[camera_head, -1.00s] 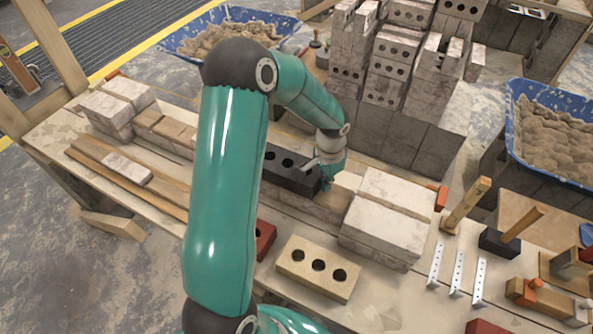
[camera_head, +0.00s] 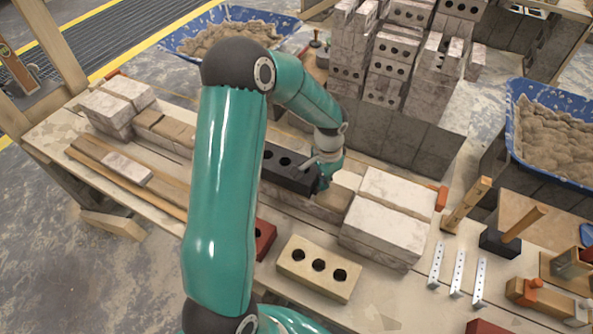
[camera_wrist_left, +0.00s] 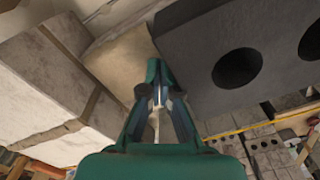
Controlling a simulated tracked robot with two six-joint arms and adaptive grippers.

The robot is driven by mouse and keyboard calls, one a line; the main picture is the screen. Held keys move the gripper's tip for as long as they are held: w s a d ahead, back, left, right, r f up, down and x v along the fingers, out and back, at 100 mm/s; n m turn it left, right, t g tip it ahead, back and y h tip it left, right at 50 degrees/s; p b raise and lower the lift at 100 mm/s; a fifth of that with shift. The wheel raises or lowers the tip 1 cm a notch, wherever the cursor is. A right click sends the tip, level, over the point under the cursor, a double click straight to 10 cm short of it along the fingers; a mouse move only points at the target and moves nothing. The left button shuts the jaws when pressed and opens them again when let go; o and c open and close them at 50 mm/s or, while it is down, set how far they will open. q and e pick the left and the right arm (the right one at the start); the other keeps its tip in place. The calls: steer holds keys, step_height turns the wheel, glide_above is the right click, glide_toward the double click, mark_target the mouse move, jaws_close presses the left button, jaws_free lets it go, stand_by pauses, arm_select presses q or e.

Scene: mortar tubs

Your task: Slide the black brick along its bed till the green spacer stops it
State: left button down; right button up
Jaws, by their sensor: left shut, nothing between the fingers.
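The black brick (camera_head: 286,172) lies on the course of bricks on the bench, its left part hidden behind my left arm. Its round holes show on top. In the left wrist view the black brick (camera_wrist_left: 235,52) is large at the upper right. My left gripper (camera_head: 324,182) is shut and empty at the brick's right end, close against it; I cannot tell if they touch. In the wrist view the closed fingers (camera_wrist_left: 158,82) point at the tan bed (camera_wrist_left: 125,62) beside the brick. I cannot see the green spacer. My right gripper is out of view.
Pale blocks (camera_head: 385,232) stand right of my left gripper, and more pale bricks (camera_head: 108,115) at the bench's left end. A tan holed brick (camera_head: 302,280) lies in front.

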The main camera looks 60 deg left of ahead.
arm_select(q)
steer(key=shift+w+d+r, duration=0.1)
steer(key=shift+w+d, duration=0.2)
steer(key=shift+d, duration=0.25)
step_height(320, 180, up, 9)
steer(key=p, duration=0.6)
